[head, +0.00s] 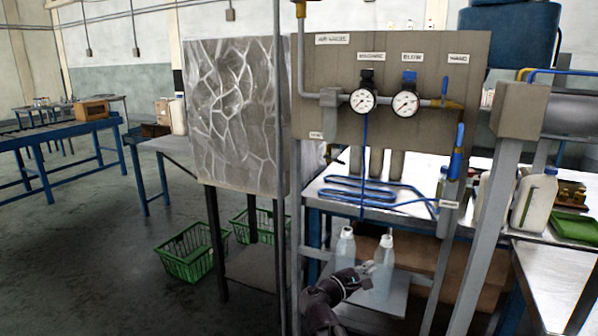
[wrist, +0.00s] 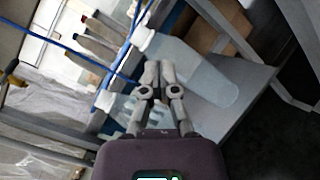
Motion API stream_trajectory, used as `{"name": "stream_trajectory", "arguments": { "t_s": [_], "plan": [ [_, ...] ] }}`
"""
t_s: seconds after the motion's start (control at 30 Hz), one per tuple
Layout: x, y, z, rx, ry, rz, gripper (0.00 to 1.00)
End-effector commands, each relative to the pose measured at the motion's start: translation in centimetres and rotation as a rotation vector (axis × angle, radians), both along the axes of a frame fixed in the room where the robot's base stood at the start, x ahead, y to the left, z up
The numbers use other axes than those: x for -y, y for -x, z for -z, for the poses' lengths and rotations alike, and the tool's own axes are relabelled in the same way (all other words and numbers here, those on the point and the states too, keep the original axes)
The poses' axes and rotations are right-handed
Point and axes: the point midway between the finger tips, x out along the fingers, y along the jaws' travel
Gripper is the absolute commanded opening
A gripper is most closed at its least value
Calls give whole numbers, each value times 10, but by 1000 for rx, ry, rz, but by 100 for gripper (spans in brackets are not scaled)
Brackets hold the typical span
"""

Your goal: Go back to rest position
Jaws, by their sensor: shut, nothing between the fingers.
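My gripper (head: 366,268) is low in the middle right of the head view, just in front of two clear bottles. In the wrist view my gripper (wrist: 159,68) is shut, its fingertips together with nothing between them. One bottle (head: 346,246) stands left of the gripper and the other bottle (head: 384,262) stands right beside it, partly covered by it. Both stand upright on a low grey shelf (head: 397,302). In the wrist view one clear bottle (wrist: 205,75) lies right of the fingers and the other shows partly behind them on the left. I cannot tell whether the gripper touches a bottle.
A panel (head: 436,70) with two gauges and blue hoses (head: 370,190) hangs above the gripper. Metal posts (head: 492,230) stand to its right. A textured grey board (head: 233,115) and green crates (head: 190,254) are on the left. The floor (head: 90,270) further left is open.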

Motion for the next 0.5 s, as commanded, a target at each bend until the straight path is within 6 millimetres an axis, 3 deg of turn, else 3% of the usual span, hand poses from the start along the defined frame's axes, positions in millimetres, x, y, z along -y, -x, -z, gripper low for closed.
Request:
{"name": "stream_trajectory", "arguments": {
  "t_s": [0.2,0.5],
  "plan": [
    [33,21,47,25,-322,116,0],
    [52,53,110,57,-742,312,0]
  ]
}}
